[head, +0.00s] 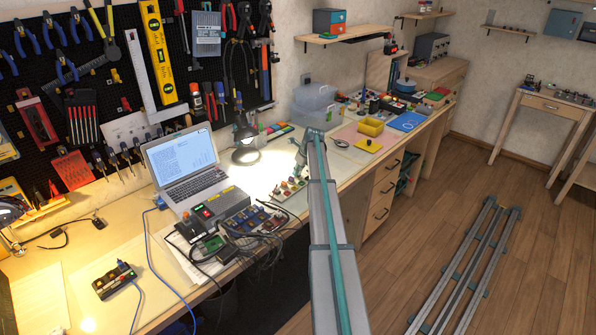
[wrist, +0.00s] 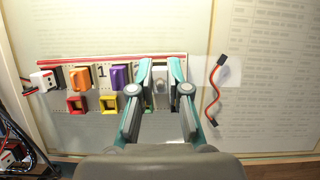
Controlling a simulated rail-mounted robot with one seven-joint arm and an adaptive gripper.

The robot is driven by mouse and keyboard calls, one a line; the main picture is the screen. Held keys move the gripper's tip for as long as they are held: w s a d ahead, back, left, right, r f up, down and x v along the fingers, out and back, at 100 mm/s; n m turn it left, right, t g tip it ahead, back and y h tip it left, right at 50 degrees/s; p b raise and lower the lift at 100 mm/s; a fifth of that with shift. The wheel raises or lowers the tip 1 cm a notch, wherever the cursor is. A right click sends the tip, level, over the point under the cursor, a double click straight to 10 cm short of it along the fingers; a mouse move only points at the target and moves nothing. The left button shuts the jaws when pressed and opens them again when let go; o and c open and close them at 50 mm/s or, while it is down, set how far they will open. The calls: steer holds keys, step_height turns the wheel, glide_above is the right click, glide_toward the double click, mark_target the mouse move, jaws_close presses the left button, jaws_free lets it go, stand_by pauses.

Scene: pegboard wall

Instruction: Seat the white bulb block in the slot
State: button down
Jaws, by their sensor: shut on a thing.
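In the wrist view my gripper (wrist: 160,82) is shut on the white bulb block (wrist: 160,76), with one teal finger on each side of it. The block sits at the right end of a row on a pale board (wrist: 62,111) with a red strip along its far edge. Whether the block is down in its slot or just above it cannot be told; the fingers hide its sides and the slot. In the head view my gripper (head: 303,160) is small, over the board (head: 287,192) on the bench.
Left of my gripper are purple (wrist: 120,77), orange (wrist: 80,79) and white (wrist: 45,81) blocks. Red (wrist: 77,104) and yellow (wrist: 108,103) pieces sit nearer. A red wire with black ends (wrist: 217,88) lies to the right. A laptop (head: 186,165) and lamp (head: 245,150) stand nearby.

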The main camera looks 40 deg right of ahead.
steer(key=shift+f, duration=0.35)
steer(key=c, duration=1.1)
jaws_free()
steer(key=shift+o, duration=0.2)
steer(key=shift+r, duration=0.1)
steer(key=shift+r+p, duration=1.2)
steer(key=shift+r, duration=1.2)
